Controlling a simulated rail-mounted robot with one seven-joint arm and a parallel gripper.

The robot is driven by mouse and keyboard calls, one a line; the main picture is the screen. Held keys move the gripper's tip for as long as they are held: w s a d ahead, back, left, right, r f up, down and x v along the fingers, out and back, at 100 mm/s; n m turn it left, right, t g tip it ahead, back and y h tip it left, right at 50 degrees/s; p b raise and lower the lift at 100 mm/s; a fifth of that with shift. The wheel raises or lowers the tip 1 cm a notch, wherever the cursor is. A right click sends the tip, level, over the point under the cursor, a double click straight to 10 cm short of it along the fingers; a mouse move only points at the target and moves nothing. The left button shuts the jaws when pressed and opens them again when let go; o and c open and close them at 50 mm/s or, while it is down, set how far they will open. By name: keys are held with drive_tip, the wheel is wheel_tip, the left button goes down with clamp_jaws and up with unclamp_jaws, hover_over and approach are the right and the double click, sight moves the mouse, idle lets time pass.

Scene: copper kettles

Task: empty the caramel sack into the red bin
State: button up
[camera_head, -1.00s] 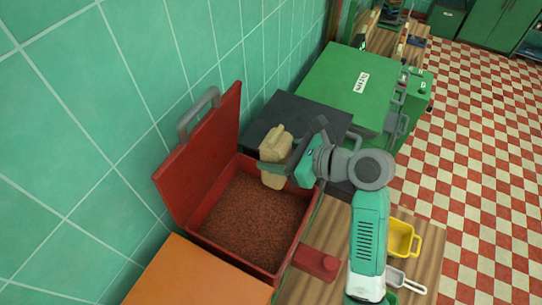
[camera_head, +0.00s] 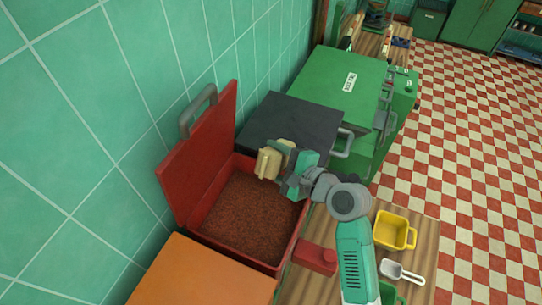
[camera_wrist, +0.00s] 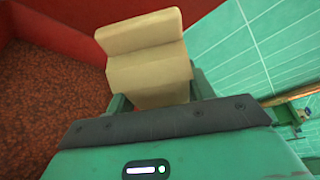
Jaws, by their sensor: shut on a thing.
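The caramel sack (camera_head: 269,163) is a small tan bag above the far end of the red bin. My gripper (camera_head: 286,163) is shut on it. In the wrist view the sack (camera_wrist: 148,62) sits between my two fingers, its folded end pointing away from me. The red bin (camera_head: 284,250) stands open with its lid (camera_head: 202,165) raised against the tiled wall. Brown granules (camera_head: 250,215) cover the inside of the bin; they also show in the wrist view (camera_wrist: 50,95). I cannot tell whether anything is coming out of the sack.
A black box (camera_head: 290,122) and a green cabinet (camera_head: 340,88) stand behind the bin. An orange surface (camera_head: 200,272) is in front. Checkered floor lies beyond.

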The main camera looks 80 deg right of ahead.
drive_tip(key=shift+d+f+n+t+h+b, duration=0.15)
drive_tip(key=shift+f+n+b, duration=0.35)
drive_tip(key=shift+b, duration=0.9)
drive_tip(key=shift+d+f+n+t+h+b, duration=0.1)
drive_tip(key=shift+f+n+h+b, duration=0.35)
drive_tip(key=shift+b, duration=0.9)
drive_tip(key=shift+d+f+n+t+b, duration=0.1)
drive_tip(key=shift+f+n+b, duration=0.4)
drive_tip(key=shift+b, duration=0.9)
drive_tip(key=n+b, duration=0.1)
drive_tip(key=b, duration=0.2)
drive_tip(key=a+n+h+b, duration=0.1)
drive_tip(key=b, duration=0.2)
drive_tip(key=shift+a+f+n+t, duration=0.1)
drive_tip(key=shift+f+n+t, duration=0.25)
drive_tip(key=shift+f, duration=0.05)
drive_tip(key=n+t+b, duration=0.1)
drive_tip(key=n+b, duration=0.2)
drive_tip(key=b, duration=0.2)
drive_tip(key=a+n+t+b, duration=0.1)
drive_tip(key=n+b, duration=0.2)
drive_tip(key=b, duration=0.2)
drive_tip(key=a+n+t+b, duration=0.1)
drive_tip(key=n+b, duration=0.1)
drive_tip(key=b, duration=0.3)
drive_tip(key=shift+w+a+f+n, duration=0.25)
drive_tip(key=shift+n, duration=0.15)
drive_tip(key=shift+r, duration=0.1)
